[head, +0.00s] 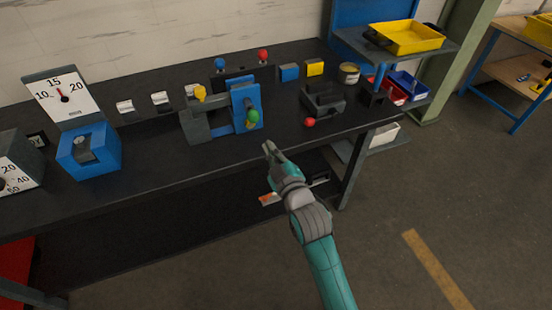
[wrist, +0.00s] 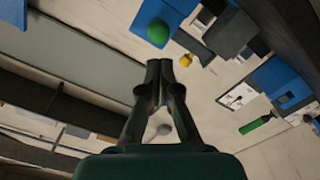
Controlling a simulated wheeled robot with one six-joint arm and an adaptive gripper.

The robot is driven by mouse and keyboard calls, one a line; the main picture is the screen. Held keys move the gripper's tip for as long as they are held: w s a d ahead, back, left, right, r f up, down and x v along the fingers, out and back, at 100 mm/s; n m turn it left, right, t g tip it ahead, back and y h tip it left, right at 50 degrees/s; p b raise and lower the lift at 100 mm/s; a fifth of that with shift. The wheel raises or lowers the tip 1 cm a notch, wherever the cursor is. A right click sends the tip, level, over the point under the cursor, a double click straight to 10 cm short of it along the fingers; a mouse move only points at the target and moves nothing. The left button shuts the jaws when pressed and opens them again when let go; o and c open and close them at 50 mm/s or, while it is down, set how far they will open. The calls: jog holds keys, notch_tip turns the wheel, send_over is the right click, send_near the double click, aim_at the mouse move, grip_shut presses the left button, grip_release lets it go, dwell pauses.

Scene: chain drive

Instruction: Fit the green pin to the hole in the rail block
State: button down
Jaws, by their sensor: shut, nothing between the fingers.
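A green round knob, likely the head of the green pin (head: 254,116), shows at the front of an upright blue plate (head: 240,98) on a grey block (head: 192,127). It also shows in the wrist view (wrist: 158,32), beside the blue part (wrist: 152,12). I cannot tell how deep its shaft sits or which block is the rail block; no hole is clear. My gripper (head: 268,148) is shut and empty, in front of the bench edge, below and right of the green knob. In the wrist view its fingertips (wrist: 160,65) meet, apart from the knob.
A yellow knob (head: 200,92) is on the grey block's left. A red ball (head: 309,122) lies near the bench edge, by a dark slotted block (head: 322,98). Blue and red knobs (head: 263,55) stand behind. A blue box (head: 90,150) and dial (head: 62,97) are left.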

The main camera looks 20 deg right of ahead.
aim_at(255, 121)
jog(key=shift+w+r, duration=0.1)
jog(key=shift+w, duration=4.5)
jog(key=shift+w, duration=0.35)
jog(key=shift+s, duration=0.15)
jog(key=shift+s, duration=0.2)
jog(key=s, duration=1.4)
jog(key=s+f+m+g, duration=0.1)
jog(key=s+f+m, duration=0.1)
jog(key=s+f, duration=0.5)
jog(key=s+f+m, duration=0.1)
jog(key=s+f, duration=0.2)
jog(key=s, duration=0.8)
jog(key=s+r+m+g, duration=0.1)
jog(key=s+m, duration=0.3)
jog(key=s, duration=1.7)
jog(key=shift+s+r+g, duration=0.3)
jog(key=shift+s+g, duration=0.05)
jog(key=shift+g, duration=0.25)
